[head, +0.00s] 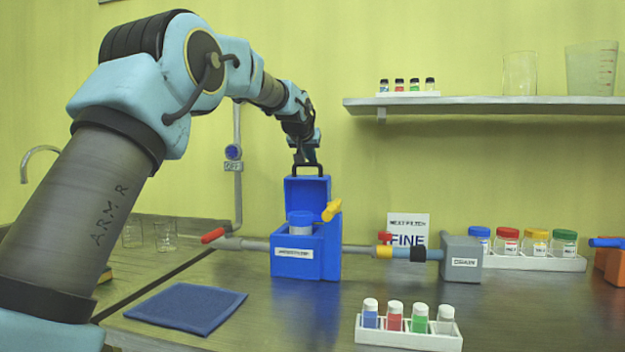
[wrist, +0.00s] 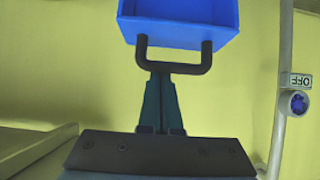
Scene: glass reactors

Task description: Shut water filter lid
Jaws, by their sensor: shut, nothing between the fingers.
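The blue water filter housing (head: 290,262) stands on the bench in the head view. Its blue lid (head: 308,190) is open and stands up at the back, with a black handle (head: 308,168) on its top edge. A blue and white filter cartridge (head: 300,224) shows inside. My gripper (head: 306,158) is shut and empty right at the handle. In the wrist view the lid (wrist: 180,30) is at the top, and the fingertips of my gripper (wrist: 160,80) meet or overlap the handle (wrist: 205,60); I cannot tell whether they touch.
Pipes with a red-handled valve (head: 213,236) and a yellow lever (head: 332,210) adjoin the housing. A grey box (head: 461,260) stands right of it. A white vial rack (head: 410,335) and a blue cloth (head: 187,308) lie in front. A wall shelf (head: 490,104) is at the upper right.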

